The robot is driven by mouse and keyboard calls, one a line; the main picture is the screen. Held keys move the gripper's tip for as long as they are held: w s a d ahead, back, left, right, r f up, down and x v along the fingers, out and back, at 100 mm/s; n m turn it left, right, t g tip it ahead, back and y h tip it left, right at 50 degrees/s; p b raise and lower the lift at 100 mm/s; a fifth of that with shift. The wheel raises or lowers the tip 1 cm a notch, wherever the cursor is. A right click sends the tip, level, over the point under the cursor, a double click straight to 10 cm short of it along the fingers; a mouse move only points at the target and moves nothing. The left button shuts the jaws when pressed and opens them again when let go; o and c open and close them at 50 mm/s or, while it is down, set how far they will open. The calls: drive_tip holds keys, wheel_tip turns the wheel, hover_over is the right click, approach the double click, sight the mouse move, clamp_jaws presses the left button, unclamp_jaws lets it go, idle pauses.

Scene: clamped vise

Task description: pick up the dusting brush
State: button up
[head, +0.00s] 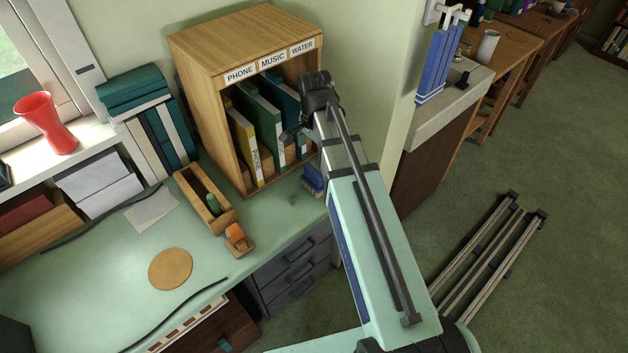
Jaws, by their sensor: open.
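A small blue object (313,179), which looks like the dusting brush, lies on the green desktop at the right front corner of the wooden cabinet. My arm hides part of its right side, and its bristles are too small to make out clearly. My gripper (291,134) is in front of the cabinet's open face, above and slightly left of the blue object and apart from it. It is open and appears empty. Its fingers are small and dark against the binders.
The wooden cabinet (215,62) holds several upright binders. A wooden box (188,184) with a green item and an orange item (235,232) on a wooden stand are left of the blue object. A round tan mat (171,269) lies further left. The wall edge is close on the right.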

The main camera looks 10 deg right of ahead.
sight(314, 171)
drive_tip(key=shift+s+a+f+p, duration=0.1)
drive_tip(key=shift+f+p, duration=0.45)
drive_tip(key=shift+f, duration=1.65)
drive_tip(key=shift+s+f+p, duration=0.1)
drive_tip(key=shift+f+p, duration=0.4)
drive_tip(key=shift+f, duration=1.65)
drive_tip(key=c, duration=1.3)
wheel_tip(314, 171, up, 20)
drive_tip(key=b, duration=0.3)
